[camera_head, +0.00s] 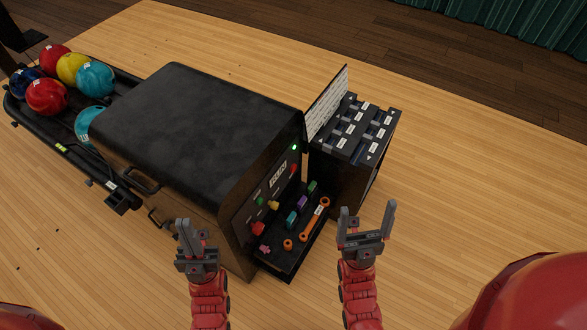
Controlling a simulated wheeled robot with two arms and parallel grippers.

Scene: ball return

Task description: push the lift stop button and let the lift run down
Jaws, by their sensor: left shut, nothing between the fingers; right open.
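The ball return machine (200,130) is a black-topped box with a control panel on its right-hand face. The panel carries a lit green lamp (295,147), a small display (278,176), a green button (261,201), a yellow button (273,205), a large red button (258,228) and a smaller red control (294,168). The labels are too small to read, so I cannot tell which is the lift stop. My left gripper (183,226) is shut and empty, left of the panel and apart from the buttons. My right gripper (367,212) is open and empty, right of the tool tray.
A black tray (275,268) below the panel holds an orange wrench (314,220) and several small coloured parts. A dark cabinet (345,185) with a labelled top stands right of the machine. A rack (60,135) at left carries several bowling balls. Wooden floor at right is clear.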

